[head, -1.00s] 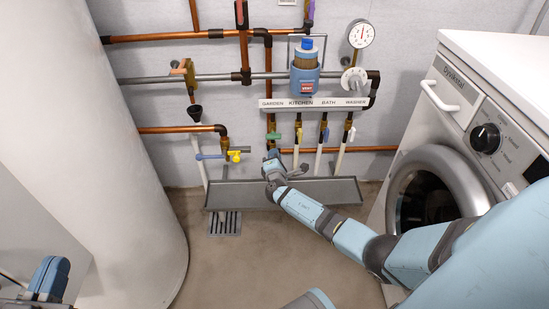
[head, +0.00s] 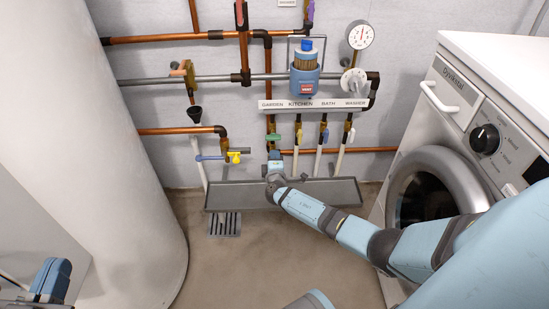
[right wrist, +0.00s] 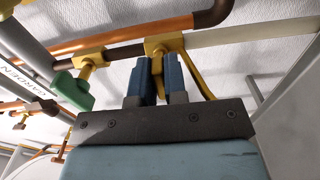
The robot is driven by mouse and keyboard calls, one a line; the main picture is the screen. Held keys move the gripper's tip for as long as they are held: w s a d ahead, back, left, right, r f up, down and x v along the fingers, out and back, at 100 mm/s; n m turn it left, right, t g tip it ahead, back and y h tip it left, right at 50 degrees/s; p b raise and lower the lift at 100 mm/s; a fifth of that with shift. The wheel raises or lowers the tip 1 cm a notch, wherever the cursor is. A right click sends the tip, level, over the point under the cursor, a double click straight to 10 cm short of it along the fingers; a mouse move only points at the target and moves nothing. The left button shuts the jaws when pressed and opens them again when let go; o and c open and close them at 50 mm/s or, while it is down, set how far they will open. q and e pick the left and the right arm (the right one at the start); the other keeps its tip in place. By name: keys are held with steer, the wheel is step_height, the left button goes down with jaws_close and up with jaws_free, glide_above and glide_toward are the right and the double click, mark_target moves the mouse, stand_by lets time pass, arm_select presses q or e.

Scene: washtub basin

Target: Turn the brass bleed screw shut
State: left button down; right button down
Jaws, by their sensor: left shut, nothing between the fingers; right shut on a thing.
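My right gripper (head: 274,156) is at the foot of the garden pipe, just below the green valve handle (head: 273,137). In the right wrist view its blue fingers (right wrist: 160,82) are shut on a brass piece, taken as the bleed screw (right wrist: 158,68), which is mostly hidden between them. A brass fitting (right wrist: 164,43) on the pipe shows just beyond the fingertips. The green handle (right wrist: 73,91) is to the left there, apart from the fingers. My left gripper (head: 50,278) is shut and empty at the lower left corner, far from the pipes.
A grey drip tray (head: 330,191) lies under the pipes, below my right gripper. The labelled valve row (head: 313,104) is above it. A blue filter (head: 305,80) and a gauge (head: 361,34) are higher up. A washer (head: 470,130) stands right, a white tank (head: 100,170) left.

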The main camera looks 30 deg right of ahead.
arm_select(q)
steer(key=shift+f, duration=0.1)
arm_select(e)
steer(key=shift+d, duration=0.1)
steer(key=c, duration=1.2)
jaws_free()
arm_select(q)
steer(key=shift+s+a, duration=0.1)
arm_select(e)
steer(key=shift+o, duration=0.2)
arm_select(q)
steer(key=shift+r, duration=0.2)
arm_select(e)
steer(key=shift+s, duration=0.15)
